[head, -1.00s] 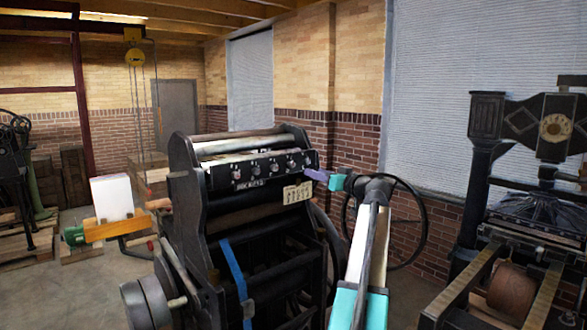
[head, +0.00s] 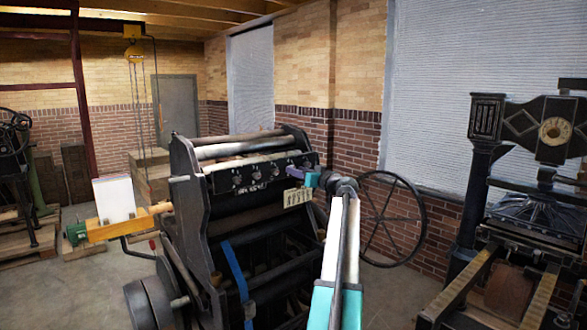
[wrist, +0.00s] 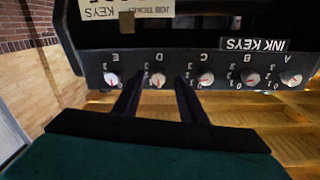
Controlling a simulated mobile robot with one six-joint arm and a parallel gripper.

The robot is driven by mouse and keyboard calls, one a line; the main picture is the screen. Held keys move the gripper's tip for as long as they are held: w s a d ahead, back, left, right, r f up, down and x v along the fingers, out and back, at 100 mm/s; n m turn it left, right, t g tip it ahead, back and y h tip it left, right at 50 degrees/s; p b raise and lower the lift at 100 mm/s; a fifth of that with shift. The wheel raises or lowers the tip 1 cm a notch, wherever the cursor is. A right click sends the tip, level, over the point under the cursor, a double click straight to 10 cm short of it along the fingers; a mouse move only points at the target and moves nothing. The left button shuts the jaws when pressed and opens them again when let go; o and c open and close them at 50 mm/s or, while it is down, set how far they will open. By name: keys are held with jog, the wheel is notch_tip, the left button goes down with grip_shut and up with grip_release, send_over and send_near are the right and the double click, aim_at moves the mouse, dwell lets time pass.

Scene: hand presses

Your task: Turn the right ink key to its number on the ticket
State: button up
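A row of ink keys, small pale knobs with red pointers, sits on the black press's front rail. In the wrist view the rail is upside down, with key E (wrist: 111,79) at left, then D (wrist: 158,80), C (wrist: 205,78), B (wrist: 250,78) and A (wrist: 290,78). The exact pointer settings are too small to read surely. My gripper (wrist: 157,98) is open, its dark fingers apart on either side of key D's line; contact cannot be told. In the head view my gripper (head: 298,173) covers the rail's right end. The job ticket (head: 297,196) hangs below, cut off in the wrist view (wrist: 125,8).
The black press (head: 190,210) fills the middle, with a spoked wheel (head: 390,220) at its right. A wooden arm with a white block (head: 115,198) extends left. Another press (head: 500,230) stands at right. Open floor shows at left.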

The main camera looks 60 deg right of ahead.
jog(key=shift+p+x, duration=0.3)
jog(key=shift+x, duration=0.85)
